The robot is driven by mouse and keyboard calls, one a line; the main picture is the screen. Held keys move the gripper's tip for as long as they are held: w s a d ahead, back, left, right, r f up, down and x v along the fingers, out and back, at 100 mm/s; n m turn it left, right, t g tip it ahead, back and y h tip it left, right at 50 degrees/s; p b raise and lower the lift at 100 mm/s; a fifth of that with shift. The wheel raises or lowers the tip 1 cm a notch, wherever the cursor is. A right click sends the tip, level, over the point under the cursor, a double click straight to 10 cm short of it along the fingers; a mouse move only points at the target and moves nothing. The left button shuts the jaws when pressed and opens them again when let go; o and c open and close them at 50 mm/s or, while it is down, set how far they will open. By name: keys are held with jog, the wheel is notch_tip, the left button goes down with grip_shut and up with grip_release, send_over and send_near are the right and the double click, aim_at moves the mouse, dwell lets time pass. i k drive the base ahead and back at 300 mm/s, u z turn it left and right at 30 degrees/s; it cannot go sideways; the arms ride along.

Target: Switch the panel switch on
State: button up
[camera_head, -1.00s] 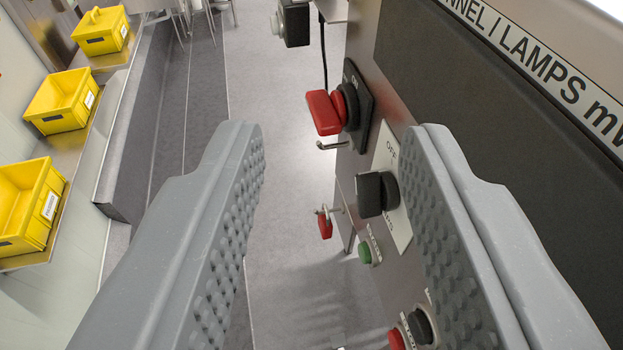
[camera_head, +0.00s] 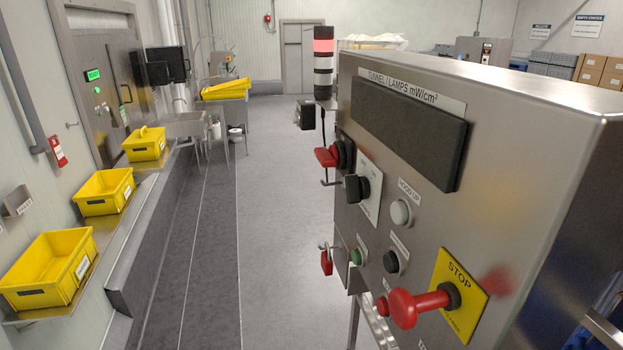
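The steel control panel (camera_head: 420,215) stands in the right half of the view, seen at a slant. A black rotary knob (camera_head: 354,188) sits on a white plate (camera_head: 371,205) with small OFF and ON lettering. I cannot tell which mark the knob points to. A red switch handle (camera_head: 326,157) on a black base (camera_head: 345,152) sits just left of it, further along the panel. My gripper is not in view, so its state and distance to the panel do not show.
A red STOP button (camera_head: 410,307) sticks out from the panel's near side. A signal tower (camera_head: 323,62) shows red on top. Yellow crates (camera_head: 50,270) stand on a ledge at left. The grey floor (camera_head: 278,180) between is clear.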

aim_at(327, 158)
jog(key=u, duration=0.1)
jog(key=k, duration=0.15)
jog(key=u, duration=1.7)
jog(key=i, duration=1.1)
jog(key=z, duration=2)
jog(key=i, duration=1)
